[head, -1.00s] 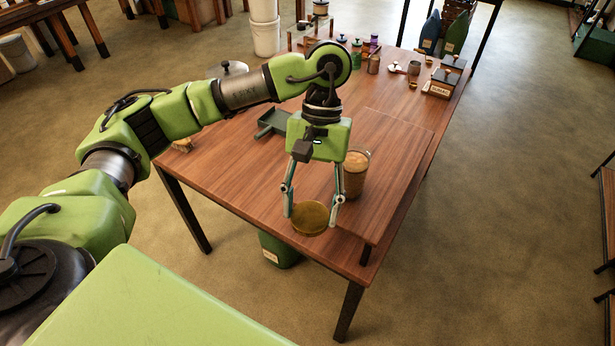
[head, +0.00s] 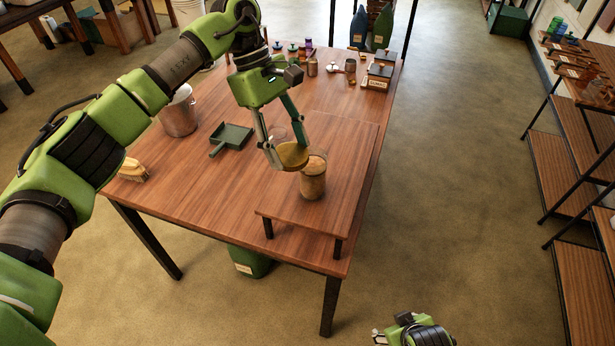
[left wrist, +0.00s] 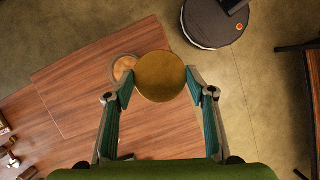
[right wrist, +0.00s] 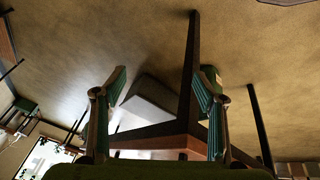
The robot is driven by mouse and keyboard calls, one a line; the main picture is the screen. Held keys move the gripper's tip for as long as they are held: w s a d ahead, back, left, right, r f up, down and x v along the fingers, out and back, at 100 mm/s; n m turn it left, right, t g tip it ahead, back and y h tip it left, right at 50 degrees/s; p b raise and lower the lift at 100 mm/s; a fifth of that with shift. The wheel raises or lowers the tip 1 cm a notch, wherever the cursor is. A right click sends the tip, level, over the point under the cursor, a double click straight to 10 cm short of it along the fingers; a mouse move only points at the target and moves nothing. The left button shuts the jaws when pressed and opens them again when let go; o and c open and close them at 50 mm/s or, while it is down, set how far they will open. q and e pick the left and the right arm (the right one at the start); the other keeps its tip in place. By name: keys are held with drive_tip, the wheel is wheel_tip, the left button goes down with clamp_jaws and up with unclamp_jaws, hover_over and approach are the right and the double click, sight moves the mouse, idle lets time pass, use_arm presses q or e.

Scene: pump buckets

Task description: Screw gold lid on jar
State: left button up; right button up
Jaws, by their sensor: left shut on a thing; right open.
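The gold lid (head: 292,155) is a round gold disc held between the fingertips of my left gripper (head: 284,150). The lid also fills the space between the fingers in the left wrist view (left wrist: 160,76). The glass jar (head: 313,182) with brown contents stands upright on the raised wooden board. The lid is tilted in the head view and sits close to the jar's rim, on its left; I cannot tell if they touch. In the left wrist view the jar (left wrist: 123,67) shows just left of the lid, partly hidden by it. My right gripper (right wrist: 160,85) is open and empty, below the table's height.
The raised wooden board (head: 345,150) stands on the table (head: 220,190). A green dustpan (head: 231,137), a brush (head: 132,169) and a metal bucket (head: 180,114) lie to the left. Several small containers crowd the far end. Shelves (head: 570,210) stand at the right.

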drive_tip(key=w+r+n+t, duration=1.1)
drive_tip(key=w+r+n, duration=0.75)
drive_tip(key=r, duration=0.65)
drive_tip(key=n+g+y, duration=0.2)
drive_tip(key=n+y, duration=1)
drive_tip(key=n, duration=0.9)
approach(312, 173)
drive_tip(key=f, duration=0.1)
drive_tip(key=w+d+f, duration=0.1)
drive_tip(key=w+d+f+p, duration=0.1)
drive_tip(key=shift+w+f, duration=0.2)
drive_tip(key=shift+f, duration=0.1)
drive_tip(key=shift+s+a+f+n, duration=0.15)
drive_tip(key=shift+a+n, duration=0.05)
drive_tip(key=shift+n, duration=0.15)
use_arm(q)
drive_tip(key=w+d+r+n+t, duration=0.1)
drive_tip(key=w+d+r+n, duration=0.2)
drive_tip(key=w+d, duration=0.1)
drive_tip(key=shift+w+d+n, duration=0.2)
drive_tip(key=shift+w+n, duration=0.1)
drive_tip(key=shift+w, duration=0.1)
use_arm(e)
drive_tip(key=x, duration=1.2)
drive_tip(key=shift+a, duration=0.1)
